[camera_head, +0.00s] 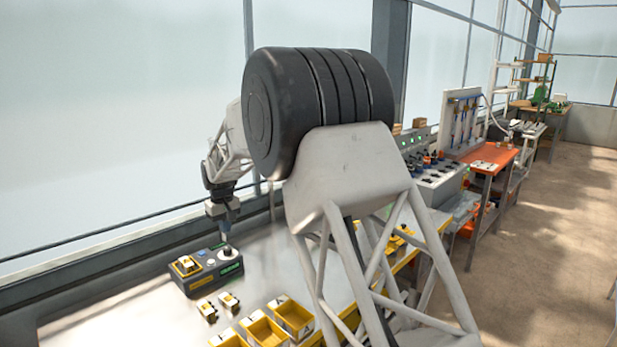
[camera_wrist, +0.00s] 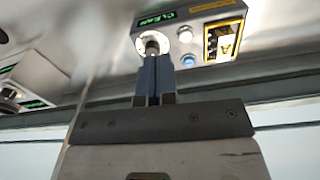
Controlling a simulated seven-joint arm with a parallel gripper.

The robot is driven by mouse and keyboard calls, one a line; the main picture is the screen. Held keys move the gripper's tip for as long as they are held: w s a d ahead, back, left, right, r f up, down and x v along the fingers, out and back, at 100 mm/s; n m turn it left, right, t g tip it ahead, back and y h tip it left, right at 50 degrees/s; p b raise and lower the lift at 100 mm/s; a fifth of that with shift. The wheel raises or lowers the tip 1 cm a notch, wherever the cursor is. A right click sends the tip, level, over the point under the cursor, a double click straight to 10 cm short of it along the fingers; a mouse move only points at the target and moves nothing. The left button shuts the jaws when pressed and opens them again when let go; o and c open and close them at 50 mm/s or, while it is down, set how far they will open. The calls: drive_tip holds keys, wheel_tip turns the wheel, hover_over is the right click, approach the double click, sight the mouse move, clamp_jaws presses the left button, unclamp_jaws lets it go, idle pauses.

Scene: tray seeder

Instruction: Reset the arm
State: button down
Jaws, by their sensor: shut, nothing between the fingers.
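My gripper (camera_head: 227,232) points down just above a dark control box (camera_head: 190,287) on the bench, at the lower left of the head view. In the wrist view my gripper (camera_wrist: 152,50) has its two blue-grey fingers together with nothing between them. Their tips overlap a lit round white part (camera_wrist: 141,43) of the box; I cannot tell whether they touch it. The box also carries a green-lettered display (camera_wrist: 157,18), a small round button (camera_wrist: 185,35) and a yellow-framed slot with a piece in it (camera_wrist: 226,40). My forearm covers the middle of the head view.
Two small yellow-and-white pieces (camera_head: 207,310) (camera_head: 229,300) lie in front of the box. Yellow bins (camera_head: 293,314) stand to their right. A window wall (camera_head: 120,120) runs behind the bench. Farther right are a panel with knobs (camera_head: 437,178) and an orange table (camera_head: 490,157).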

drive_tip(key=s+d+r+m, duration=0.1)
drive_tip(key=s+d+r, duration=0.4)
drive_tip(key=s+d, duration=0.4)
drive_tip(key=s+d+r+m+t, duration=0.15)
drive_tip(key=s+d+r, duration=0.4)
drive_tip(key=d, duration=0.55)
drive_tip(key=s+d+r+m, duration=0.2)
drive_tip(key=s+d+r, duration=0.3)
drive_tip(key=s+d, duration=0.4)
drive_tip(key=s+d+f+m, duration=0.1)
drive_tip(key=s+d, duration=0.4)
drive_tip(key=s, duration=0.5)
drive_tip(key=s+d+f+m, duration=0.1)
drive_tip(key=s+d+f, duration=0.2)
drive_tip(key=s+d, duration=0.3)
drive_tip(key=s+d+f+m, duration=0.2)
drive_tip(key=s+d, duration=0.3)
drive_tip(key=s, duration=1)
drive_tip(key=shift+s+d+f+t, duration=0.15)
drive_tip(key=shift+s+d+t, duration=0.05)
drive_tip(key=shift+t, duration=0.25)
